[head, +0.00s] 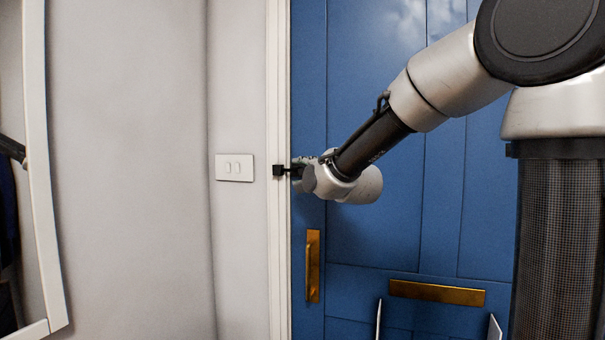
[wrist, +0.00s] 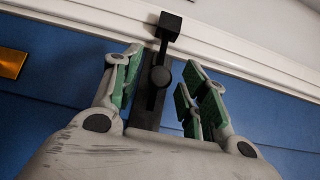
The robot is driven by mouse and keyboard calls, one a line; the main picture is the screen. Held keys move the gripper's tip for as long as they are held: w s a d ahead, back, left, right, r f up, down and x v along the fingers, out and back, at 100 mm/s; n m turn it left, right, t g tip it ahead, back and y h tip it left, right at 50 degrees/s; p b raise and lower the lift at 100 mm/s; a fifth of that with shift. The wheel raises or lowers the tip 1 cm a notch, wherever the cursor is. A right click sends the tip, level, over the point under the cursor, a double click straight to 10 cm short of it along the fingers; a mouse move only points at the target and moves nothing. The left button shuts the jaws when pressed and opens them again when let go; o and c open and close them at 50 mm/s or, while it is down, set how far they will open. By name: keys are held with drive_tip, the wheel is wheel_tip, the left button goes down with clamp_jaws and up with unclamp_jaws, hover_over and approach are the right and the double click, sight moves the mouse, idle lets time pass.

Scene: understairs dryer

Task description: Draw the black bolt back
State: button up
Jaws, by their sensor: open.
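The black bolt (wrist: 159,78) is on the blue door (wrist: 275,132) beside the white frame. In the wrist view its bar runs up to a black keeper block (wrist: 170,25) on the frame, and a round black knob sits on the bar. My gripper (wrist: 164,72) is open, with its green-padded fingers on either side of the bar and knob, apart from them. In the head view the keeper block (head: 278,170) shows at the door's left edge, and my gripper hides most of the bolt.
A white switch plate (head: 234,167) is on the wall left of the frame. A brass handle (head: 313,266) and a brass letter plate (head: 436,292) are lower on the door. A white-framed mirror (head: 35,170) stands at far left.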

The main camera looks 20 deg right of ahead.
drive_tip(key=shift+w+a, duration=0.1)
drive_tip(key=shift+w, duration=0.6)
clamp_jaws()
drive_tip(key=shift+s+d, duration=0.65)
drive_tip(key=shift+d, duration=0.25)
drive_tip(key=shift+s+d, duration=0.65)
drive_tip(key=shift+d, duration=0.25)
unclamp_jaws()
